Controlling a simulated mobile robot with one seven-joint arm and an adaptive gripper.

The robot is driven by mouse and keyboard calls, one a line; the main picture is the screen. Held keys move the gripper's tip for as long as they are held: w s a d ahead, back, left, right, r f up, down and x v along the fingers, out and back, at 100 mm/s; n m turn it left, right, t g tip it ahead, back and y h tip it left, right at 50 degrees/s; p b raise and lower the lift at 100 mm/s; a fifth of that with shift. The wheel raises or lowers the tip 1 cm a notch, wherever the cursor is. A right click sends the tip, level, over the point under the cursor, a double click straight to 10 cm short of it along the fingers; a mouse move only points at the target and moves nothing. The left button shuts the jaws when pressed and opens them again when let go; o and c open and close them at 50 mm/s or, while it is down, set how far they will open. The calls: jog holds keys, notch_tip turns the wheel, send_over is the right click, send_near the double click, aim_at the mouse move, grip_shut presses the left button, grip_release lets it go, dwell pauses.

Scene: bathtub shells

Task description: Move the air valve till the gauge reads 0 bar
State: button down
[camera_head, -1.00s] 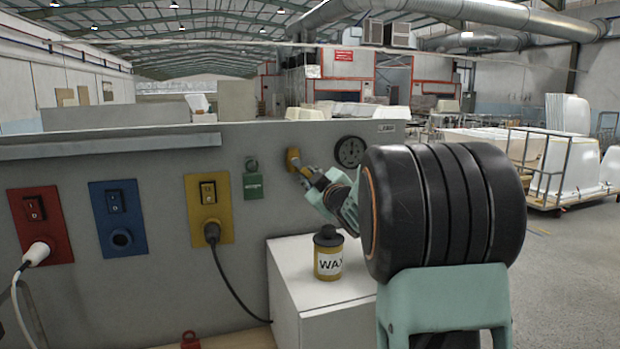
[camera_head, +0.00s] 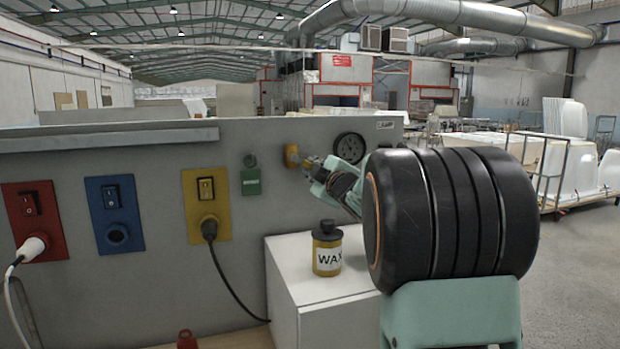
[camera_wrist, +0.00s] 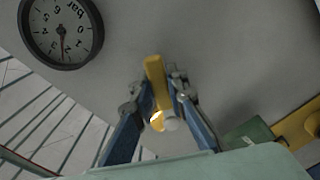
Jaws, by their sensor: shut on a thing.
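The yellow air valve (camera_head: 292,155) is mounted on the grey panel, left of the round pressure gauge (camera_head: 349,147). My gripper (camera_head: 309,162) reaches it from the right. In the wrist view, the yellow valve lever (camera_wrist: 154,72) stands between the two blue fingers of my gripper (camera_wrist: 157,100), which are shut on it. The gauge (camera_wrist: 61,30) shows there rotated, at upper left. In the head view the dial is too small to read.
A wax can (camera_head: 327,248) stands on a white cabinet (camera_head: 330,290) below my arm. A green fitting (camera_head: 251,175) sits left of the valve. Further left are yellow (camera_head: 188,205), blue (camera_head: 98,220) and red (camera_head: 50,215) switch panels; cables run from the yellow and red ones.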

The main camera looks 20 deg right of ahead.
jog(key=shift+d+r+n+b, duration=0.15)
jog(key=shift+r+n+b, duration=0.2)
jog(key=shift+n, duration=0.4)
jog(key=shift+d+r+n+b, duration=0.2)
jog(key=shift+r+n, duration=0.1)
jog(key=shift+n, duration=0.45)
jog(key=c, duration=1.9)
grip_release()
jog(key=shift+s, duration=0.1)
jog(key=s, duration=1.2)
jog(key=shift+w+a+r, duration=0.1)
jog(key=shift+w+a, duration=0.05)
